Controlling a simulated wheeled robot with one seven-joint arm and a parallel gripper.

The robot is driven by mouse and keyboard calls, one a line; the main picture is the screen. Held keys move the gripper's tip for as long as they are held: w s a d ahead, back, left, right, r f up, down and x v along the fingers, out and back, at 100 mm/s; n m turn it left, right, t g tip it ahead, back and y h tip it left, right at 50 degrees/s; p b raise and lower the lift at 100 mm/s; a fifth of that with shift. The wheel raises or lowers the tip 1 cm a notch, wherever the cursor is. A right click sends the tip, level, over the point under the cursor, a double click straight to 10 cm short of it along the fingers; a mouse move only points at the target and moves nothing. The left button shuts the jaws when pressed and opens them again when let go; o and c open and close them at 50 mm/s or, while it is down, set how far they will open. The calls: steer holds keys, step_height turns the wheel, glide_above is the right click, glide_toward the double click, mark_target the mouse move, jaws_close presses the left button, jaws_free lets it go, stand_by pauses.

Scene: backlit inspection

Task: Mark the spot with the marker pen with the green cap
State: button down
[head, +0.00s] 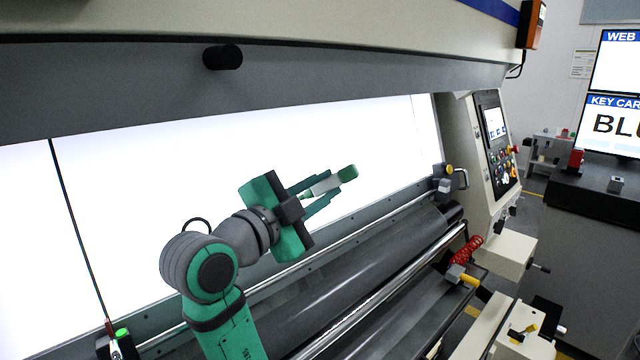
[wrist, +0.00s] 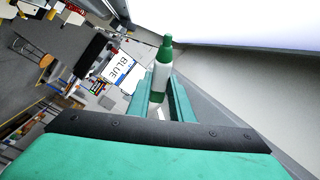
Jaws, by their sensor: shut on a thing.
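My gripper (head: 322,190) is shut on a marker pen (head: 326,185) with a white body and green ends. It holds the pen in front of the bright backlit panel (head: 390,135), with a green end pointing right and away from my arm. In the wrist view the pen (wrist: 161,76) stands up between the fingers, and its narrow green end (wrist: 166,46) points away from the gripper. I cannot tell whether the pen touches the panel. I cannot make out a distinct spot on the panel; a thin dark line (head: 80,235) runs down its left side.
Steel rollers (head: 370,265) lie below the panel. A control panel (head: 495,140) stands at its right end, and a dark knob (head: 222,57) sticks out above it. A small holder with green and red tops (head: 121,334) is at lower left. Screens (head: 612,125) stand far right.

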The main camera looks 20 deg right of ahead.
steer(key=shift+w+a+f, duration=0.3)
steer(key=shift+w+a, duration=0.05)
steer(key=shift+w, duration=0.45)
steer(key=shift+w+a+f, duration=0.25)
steer(key=shift+w+a, duration=0.15)
steer(key=shift+w, duration=0.35)
steer(key=shift+w+a+f, duration=0.3)
steer(key=shift+w+a, duration=0.05)
steer(key=shift+w, duration=0.45)
steer(key=shift+w+d+f, duration=0.1)
steer(key=shift+w+d, duration=0.05)
steer(key=shift+d, duration=0.05)
steer(key=shift+w+a, duration=0.1)
steer(key=shift+a, duration=0.05)
steer(key=shift+w+a+f, duration=0.2)
steer(key=shift+w+f, duration=0.05)
steer(key=shift+w, duration=0.4)
steer(key=shift+s, duration=0.1)
